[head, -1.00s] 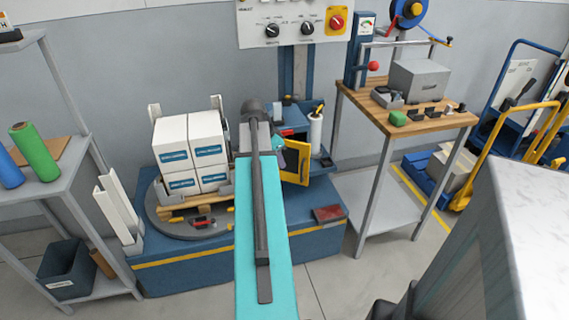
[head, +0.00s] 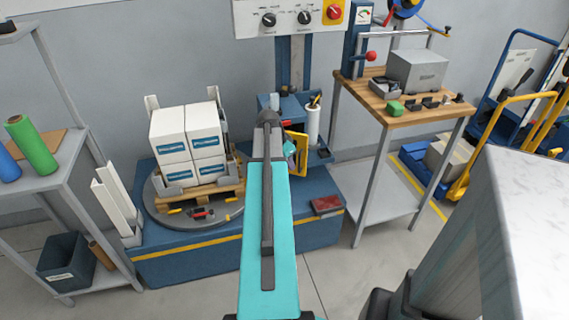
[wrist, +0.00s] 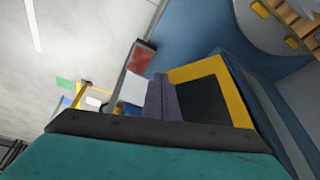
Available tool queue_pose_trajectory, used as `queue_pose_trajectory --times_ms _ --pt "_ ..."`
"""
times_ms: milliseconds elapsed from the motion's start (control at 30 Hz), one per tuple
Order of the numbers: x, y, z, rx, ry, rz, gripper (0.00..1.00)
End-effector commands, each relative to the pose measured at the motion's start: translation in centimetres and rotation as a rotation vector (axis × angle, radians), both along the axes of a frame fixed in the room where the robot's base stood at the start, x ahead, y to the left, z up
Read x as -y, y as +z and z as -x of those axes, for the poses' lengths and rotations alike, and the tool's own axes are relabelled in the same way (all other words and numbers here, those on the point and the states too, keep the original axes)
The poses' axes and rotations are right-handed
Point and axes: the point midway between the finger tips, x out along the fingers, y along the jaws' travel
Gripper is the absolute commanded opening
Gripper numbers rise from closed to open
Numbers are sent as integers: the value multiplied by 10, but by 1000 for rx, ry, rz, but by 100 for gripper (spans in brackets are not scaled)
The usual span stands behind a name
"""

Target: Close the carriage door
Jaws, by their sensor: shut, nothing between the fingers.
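The carriage door (head: 301,152) is a yellow frame on the blue carriage (head: 290,104), partly behind my arm in the head view. It stands out from the carriage at an angle. In the wrist view the door (wrist: 218,82) shows large, with a yellow frame around a dark panel. In the head view my arm hides most of the gripper.
White boxes stand on a wooden pallet on a round turntable (head: 157,212) at left. A red item (head: 327,204) lies on the blue base. A wooden-topped workbench (head: 425,115) stands to the right and a grey shelf (head: 60,160) to the left. Floor in front is clear.

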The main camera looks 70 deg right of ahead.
Motion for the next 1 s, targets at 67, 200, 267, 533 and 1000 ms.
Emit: queue_pose_trajectory --times_ms 67,200,267,533,1000 --pt "8 0 4 0 -2 0 0" --pt "13 0 8 0 -1 -1 0" --pt "14 0 8 0 0 -1 0" --pt "14 0 8 1 0 -1 0" --pt "14 0 0 1 54 -1 0"
